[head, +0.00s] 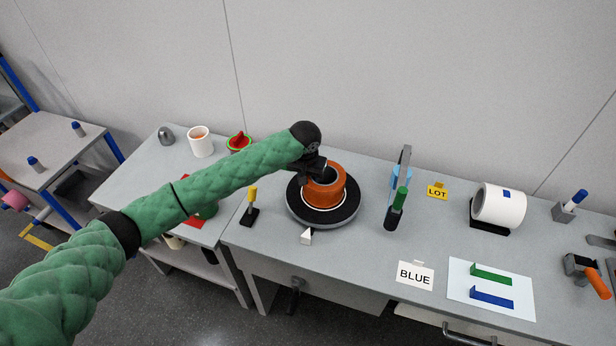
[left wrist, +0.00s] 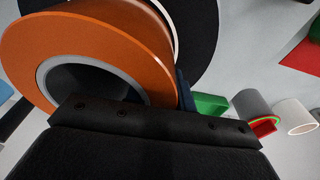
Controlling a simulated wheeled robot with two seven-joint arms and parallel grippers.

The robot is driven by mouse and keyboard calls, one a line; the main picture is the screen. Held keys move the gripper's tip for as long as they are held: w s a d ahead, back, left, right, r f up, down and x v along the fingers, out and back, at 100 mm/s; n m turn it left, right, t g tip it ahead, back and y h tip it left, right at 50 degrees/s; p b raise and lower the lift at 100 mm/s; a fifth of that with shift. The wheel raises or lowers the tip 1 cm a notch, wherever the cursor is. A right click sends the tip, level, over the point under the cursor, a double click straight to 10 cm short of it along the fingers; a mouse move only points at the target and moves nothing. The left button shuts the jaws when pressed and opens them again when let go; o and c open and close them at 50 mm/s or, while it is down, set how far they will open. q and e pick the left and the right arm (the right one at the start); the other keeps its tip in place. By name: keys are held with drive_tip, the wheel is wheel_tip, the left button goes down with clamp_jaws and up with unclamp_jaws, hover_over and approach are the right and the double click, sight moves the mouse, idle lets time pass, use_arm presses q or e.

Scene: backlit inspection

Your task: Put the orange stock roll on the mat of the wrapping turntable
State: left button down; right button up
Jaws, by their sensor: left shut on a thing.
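The orange stock roll (head: 325,186) is at the wrapping turntable (head: 294,214), over its black mat (head: 349,209). Its hollow core faces up and toward my gripper. A white ring shows at its lower edge, and I cannot tell whether the roll touches the mat. My left gripper (head: 318,172) is shut on the roll's wall at its left side. In the left wrist view the orange roll (left wrist: 105,45) fills the upper left, with its grey core close against the dark gripper body (left wrist: 150,125). My right gripper is not in view.
A green-topped dark tool (head: 396,209) and a blue upright stand right of the turntable. A yellow-topped black stand (head: 251,208) is to its left, and a small white block (head: 307,237) is in front. A white roll (head: 499,205) sits further right. Bench space behind the BLUE card (head: 415,275) is clear.

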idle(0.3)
use_arm(q)
drive_tip(key=c, duration=1.5)
unclamp_jaws()
drive_tip(key=shift+f, duration=0.1)
drive_tip(key=o, duration=0.3)
